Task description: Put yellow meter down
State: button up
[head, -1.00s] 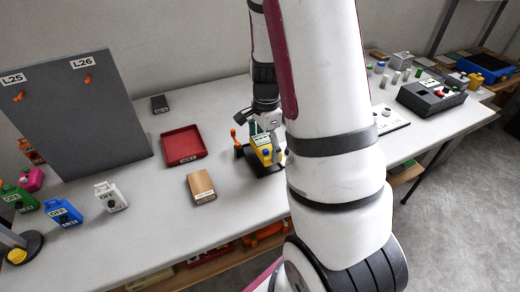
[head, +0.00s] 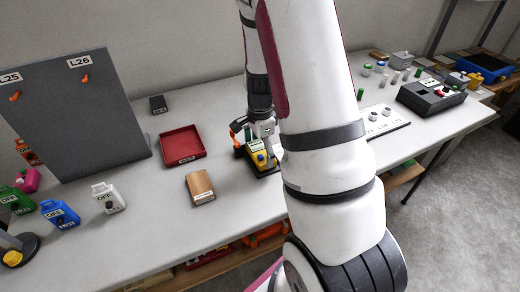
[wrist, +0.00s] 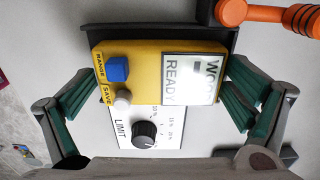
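The yellow meter (wrist: 140,62) shows in the wrist view with a blue button, a white button and a screen reading READY. A white panel marked LIMIT with a black dial (wrist: 144,130) lies just below it. Behind the meter is a dark holder (wrist: 165,33). My gripper (wrist: 162,85) has its teal-padded fingers at both sides of the meter, seemingly touching its edges. In the head view, the meter (head: 258,150) is low over the table at the dark base, below my gripper (head: 264,135). My arm hides part of that area.
An orange handled tool (wrist: 265,15) lies beside the holder. A red tray (head: 182,144) and a tan block (head: 199,187) stand left of the meter. A panel with knobs (head: 380,122) is to the right. Table space around the block is free.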

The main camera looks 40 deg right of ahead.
aim_at(260, 151)
dwell(0.3)
notch_tip(260, 151, up, 12)
jog(key=p, duration=0.2)
jog(key=s+a+r+n+t+y, duration=0.1)
jog(key=s+a+r+n, duration=0.3)
jog(key=a+r+n, duration=0.15)
jog(key=s+a+r+n, duration=0.3)
jog(key=a+r+n, duration=0.1)
jog(key=a+r, duration=0.25)
jog(key=s+a+r+n, duration=0.1)
jog(key=s+a+n, duration=0.3)
jog(key=s+n, duration=0.2)
jog(key=s+a+r+n+t+h, duration=0.1)
jog(key=s+a+n, duration=0.3)
jog(key=s, duration=0.5)
jog(key=shift+s+r+n+t, duration=0.25)
jog(key=shift+r+n+t, duration=0.05)
jog(key=shift+r+n, duration=0.5)
